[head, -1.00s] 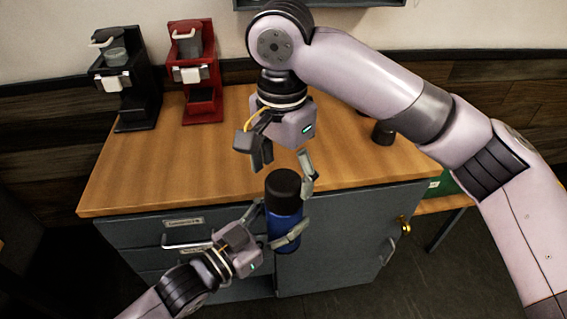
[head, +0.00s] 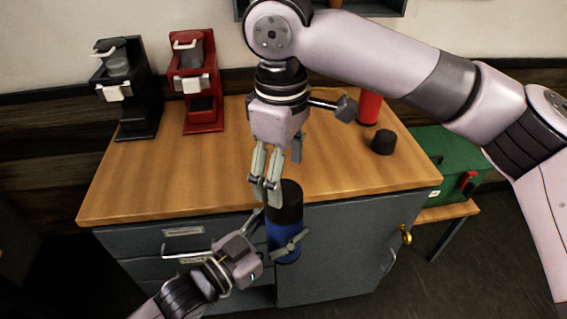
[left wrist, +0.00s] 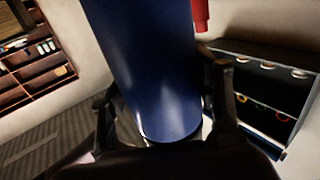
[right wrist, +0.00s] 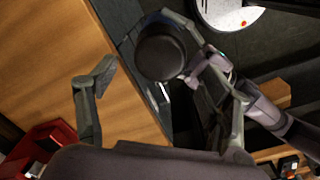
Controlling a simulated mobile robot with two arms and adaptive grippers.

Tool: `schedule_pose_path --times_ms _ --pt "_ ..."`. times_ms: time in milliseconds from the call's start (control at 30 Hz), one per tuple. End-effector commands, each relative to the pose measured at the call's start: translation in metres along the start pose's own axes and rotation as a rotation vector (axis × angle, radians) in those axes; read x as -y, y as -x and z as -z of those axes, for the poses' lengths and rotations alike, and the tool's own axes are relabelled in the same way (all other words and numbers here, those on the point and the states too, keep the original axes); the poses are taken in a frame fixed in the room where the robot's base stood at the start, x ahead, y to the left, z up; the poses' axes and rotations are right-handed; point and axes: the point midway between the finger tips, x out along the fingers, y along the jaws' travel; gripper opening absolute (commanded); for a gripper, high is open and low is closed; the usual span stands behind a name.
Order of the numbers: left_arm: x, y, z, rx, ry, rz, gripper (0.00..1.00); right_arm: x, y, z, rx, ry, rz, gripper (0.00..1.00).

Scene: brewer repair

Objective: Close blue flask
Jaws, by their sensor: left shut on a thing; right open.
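The blue flask (head: 284,236) stands about upright in front of the counter, with a black cap (head: 285,200) at its top. My left gripper (head: 279,233) is shut around the flask's body below the cap. The blue body fills the middle of the left wrist view (left wrist: 155,75) between the fingers. My right gripper (head: 266,190) is open, fingers pointing down, close by the cap at its upper left in the head view. In the right wrist view the cap (right wrist: 161,52) shows between the spread fingers, toward the far side. I cannot tell whether the cap is seated or touched.
On the wooden counter (head: 200,190) stand a black brewer (head: 128,95) and a red brewer (head: 195,85). A red flask (head: 370,107) and a loose black cap (head: 383,141) are at the right. A green case (head: 440,160) lies beyond the counter. The counter's middle is clear.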

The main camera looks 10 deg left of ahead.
Motion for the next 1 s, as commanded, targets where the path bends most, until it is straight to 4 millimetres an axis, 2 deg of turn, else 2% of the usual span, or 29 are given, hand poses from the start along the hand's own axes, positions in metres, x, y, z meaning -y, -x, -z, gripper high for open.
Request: schedule_pose_path --times_ms 200,400,867,1000 --pt "-0.0001 -0.0001 0.0017 -0.004 -0.001 0.0 0.0 -0.001 0.0058 -0.0007 -0.001 0.37 0.0 0.73" --pt "-0.0001 -0.0001 0.0017 -0.004 -0.001 0.0 0.0 -0.001 0.0086 -0.0007 -0.004 0.569 0.002 0.73" --pt "-0.0001 -0.0001 0.0017 -0.004 -0.001 0.0 0.0 -0.001 0.0087 -0.0008 -0.004 0.623 0.002 0.73" --pt "-0.0001 -0.0001 0.0016 -0.004 -0.001 0.0 0.0 -0.0011 -0.0001 -0.0011 -0.002 0.623 0.003 0.73"
